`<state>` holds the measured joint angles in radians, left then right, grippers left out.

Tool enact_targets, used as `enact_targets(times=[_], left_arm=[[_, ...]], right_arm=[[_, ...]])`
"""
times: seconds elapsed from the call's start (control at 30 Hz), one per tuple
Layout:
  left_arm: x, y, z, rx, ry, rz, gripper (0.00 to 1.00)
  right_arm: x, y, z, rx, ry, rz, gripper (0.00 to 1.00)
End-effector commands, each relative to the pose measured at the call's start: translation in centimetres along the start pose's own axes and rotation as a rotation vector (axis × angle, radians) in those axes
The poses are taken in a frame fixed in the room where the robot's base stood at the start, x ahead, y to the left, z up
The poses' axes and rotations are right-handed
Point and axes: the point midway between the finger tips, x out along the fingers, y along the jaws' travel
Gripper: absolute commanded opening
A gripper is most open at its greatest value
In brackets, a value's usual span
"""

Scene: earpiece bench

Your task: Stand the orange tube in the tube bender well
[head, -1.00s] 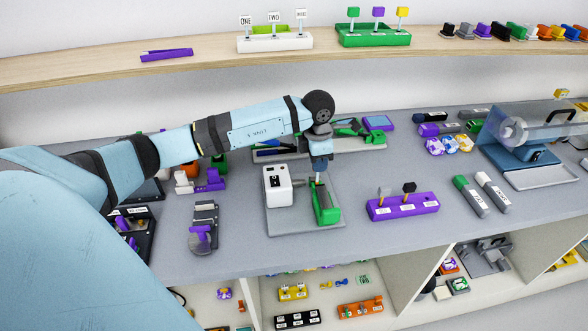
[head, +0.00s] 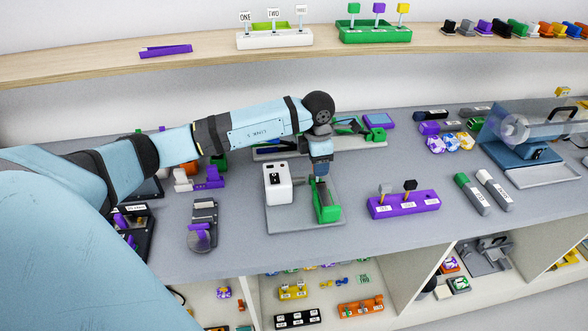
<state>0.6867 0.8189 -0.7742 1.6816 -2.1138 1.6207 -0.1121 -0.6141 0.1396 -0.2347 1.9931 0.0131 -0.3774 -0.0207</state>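The tube bender is a grey base plate (head: 285,222) carrying a white box (head: 278,184) with a black switch, and a green upright part (head: 327,205) to its right. My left gripper (head: 320,178) points down just above and behind the top of the green part. Its fingers are small and dark, and I cannot tell whether they are apart or together. I cannot pick out the orange tube at the fingers; it may be hidden by the gripper or the green part. The well's opening is not clearly seen. My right gripper is not in view.
A purple block (head: 404,206) with two upright pegs stands right of the bender. Two thick markers (head: 471,194) lie further right. A grey and purple device (head: 202,226) is at the left. A long tray (head: 370,142) lies behind the gripper. Bench between these is clear.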

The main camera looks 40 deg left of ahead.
Motion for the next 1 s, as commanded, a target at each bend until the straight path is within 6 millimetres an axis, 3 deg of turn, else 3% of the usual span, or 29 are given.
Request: enact_targets(times=[0.23, 0.37, 0.8, 1.0], left_arm=[[-0.3, 0.0, 0.0, 0.0, -0.001, 0.001, 0.47], [-1.7, 0.1, 0.1, 0.001, -0.003, 0.003, 0.47], [-11.2, 0.0, 0.0, 0.001, -0.003, 0.003, 0.47], [-13.4, 0.0, 0.0, 0.0, 0.0, 0.001, 0.47]], right_arm=[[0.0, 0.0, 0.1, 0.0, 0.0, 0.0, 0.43], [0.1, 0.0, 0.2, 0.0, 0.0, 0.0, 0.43], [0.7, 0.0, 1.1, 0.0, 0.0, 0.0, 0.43], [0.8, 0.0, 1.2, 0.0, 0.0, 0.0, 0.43]])
